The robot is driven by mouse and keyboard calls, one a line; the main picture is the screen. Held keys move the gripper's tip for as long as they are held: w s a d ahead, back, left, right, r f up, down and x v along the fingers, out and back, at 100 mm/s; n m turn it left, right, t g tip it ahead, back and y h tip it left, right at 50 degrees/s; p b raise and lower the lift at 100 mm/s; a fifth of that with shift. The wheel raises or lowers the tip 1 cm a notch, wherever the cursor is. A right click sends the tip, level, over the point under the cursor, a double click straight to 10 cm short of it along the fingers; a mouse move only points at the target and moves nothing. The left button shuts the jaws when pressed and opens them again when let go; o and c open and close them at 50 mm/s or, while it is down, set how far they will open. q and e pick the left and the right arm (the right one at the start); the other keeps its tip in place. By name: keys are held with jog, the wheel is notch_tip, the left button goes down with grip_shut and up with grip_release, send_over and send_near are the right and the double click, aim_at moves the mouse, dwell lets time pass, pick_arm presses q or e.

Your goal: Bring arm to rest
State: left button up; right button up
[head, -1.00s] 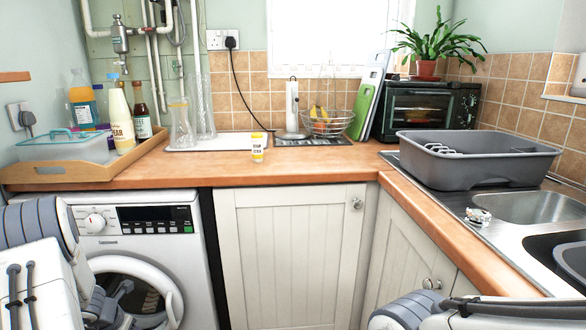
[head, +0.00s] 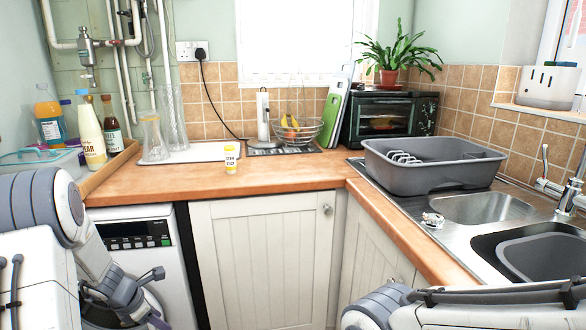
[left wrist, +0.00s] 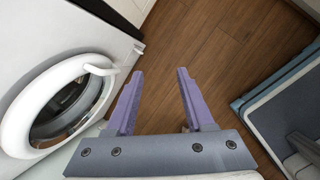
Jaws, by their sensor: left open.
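My left arm comes in from the left in the head view and hangs down in front of the washing machine (head: 150,228). My left gripper (head: 157,297) is low there, beside the machine's round door. In the left wrist view, my left gripper (left wrist: 160,74) has its two purple fingers spread apart with nothing between them, over the wooden floor (left wrist: 195,50). The washing machine's round white door (left wrist: 18,128) is to the left of the fingers, apart from them. Part of my right arm shows at the bottom right of the head view; its gripper is out of view.
The wooden worktop (head: 270,180) carries a small yellow and white cup (head: 231,160), bottles in a tray at left, and a fruit basket (head: 297,130). A grey dish rack (head: 430,168) stands by the sink (head: 480,208). Floor between the fingers is clear.

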pick_arm(q)
jog(key=s+d+r+m+g+h+p, duration=0.15)
jog(key=d+r+m+p, duration=0.35)
jog(key=d+r+m, duration=0.7)
jog(key=s+d+r+m+g+p, duration=0.1)
jog(key=s+d+r+m+p, duration=0.25)
jog(key=d+r, duration=0.35)
jog(key=s+d+r+m+g+p, duration=0.1)
jog(key=s+d+r+m+p, duration=0.3)
jog(key=d, duration=0.6)
jog(key=s+d+r+m+y+p, duration=0.1)
jog(key=s+d+r+m+p, duration=0.1)
jog(key=s+r+m, duration=0.4)
jog(key=s+d+r+m+g+y+p, duration=0.1)
jog(key=s+r+m+p, duration=0.4)
jog(key=s+m, duration=0.5)
jog(key=s+r, duration=0.2)
jog(key=shift+s+d+p, duration=0.3)
jog(key=shift+s+d, duration=0.1)
jog(key=shift+a, duration=0.1)
